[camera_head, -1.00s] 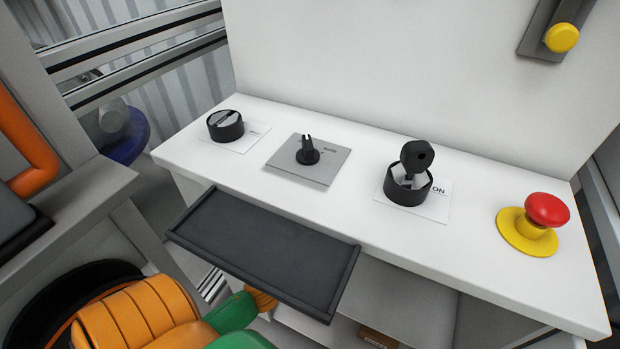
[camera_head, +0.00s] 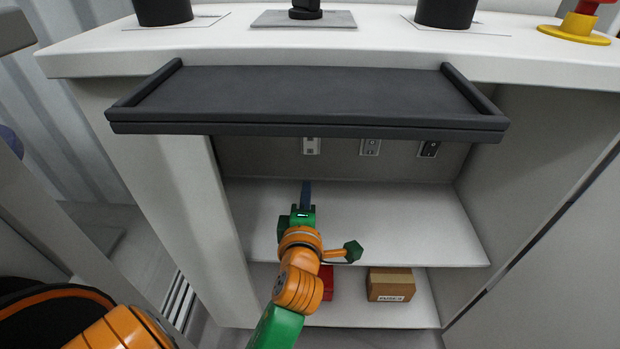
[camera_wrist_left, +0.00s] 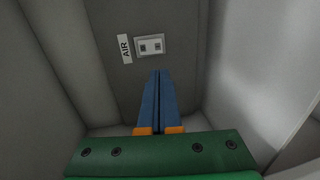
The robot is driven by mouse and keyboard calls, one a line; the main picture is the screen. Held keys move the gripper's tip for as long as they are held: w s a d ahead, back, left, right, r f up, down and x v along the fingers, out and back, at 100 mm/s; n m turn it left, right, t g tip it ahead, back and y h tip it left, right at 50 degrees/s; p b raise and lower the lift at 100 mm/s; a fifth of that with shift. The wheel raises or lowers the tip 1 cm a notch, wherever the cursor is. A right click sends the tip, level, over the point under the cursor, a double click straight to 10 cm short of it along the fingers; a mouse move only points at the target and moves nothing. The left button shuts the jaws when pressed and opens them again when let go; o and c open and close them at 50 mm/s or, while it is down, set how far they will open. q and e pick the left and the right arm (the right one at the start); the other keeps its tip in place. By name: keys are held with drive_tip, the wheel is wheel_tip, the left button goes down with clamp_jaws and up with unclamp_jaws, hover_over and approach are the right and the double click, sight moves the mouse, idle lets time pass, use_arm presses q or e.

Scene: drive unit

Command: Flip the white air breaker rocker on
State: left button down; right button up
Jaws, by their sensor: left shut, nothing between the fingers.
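The white air breaker rocker (camera_wrist_left: 151,46) shows in the left wrist view as a small light plate with two dark spots, beside a label reading AIR (camera_wrist_left: 125,49). In the head view, the leftmost of three switches (camera_head: 311,146) on the back panel under the tray appears to be the same one. My left gripper (camera_wrist_left: 159,75) is shut and empty, its blue fingers pointing at the panel just below the rocker, seemingly apart from it. In the head view the left gripper (camera_head: 306,185) is inside the cabinet opening. The rocker's position is too small to tell. My right gripper is not seen.
A dark tray (camera_head: 300,95) juts out above the opening. Two more switches, one grey (camera_head: 370,147) and one black (camera_head: 429,149), sit to the right. A cardboard box (camera_head: 391,284) and a red object (camera_head: 326,282) lie on the lower shelf. Side walls bound the cabinet.

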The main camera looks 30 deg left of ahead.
use_arm(q)
drive_tip(key=shift+w+d, duration=0.1)
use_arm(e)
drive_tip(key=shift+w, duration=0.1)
use_arm(q)
drive_tip(key=shift+w, duration=0.1)
drive_tip(key=b, duration=0.1)
approach(311, 153)
drive_tip(key=x, duration=0.5)
drive_tip(key=shift+w, duration=0.15)
drive_tip(key=shift+w+a+f, duration=0.1)
drive_tip(key=shift+w+a, duration=0.35)
drive_tip(key=shift+w, duration=0.1)
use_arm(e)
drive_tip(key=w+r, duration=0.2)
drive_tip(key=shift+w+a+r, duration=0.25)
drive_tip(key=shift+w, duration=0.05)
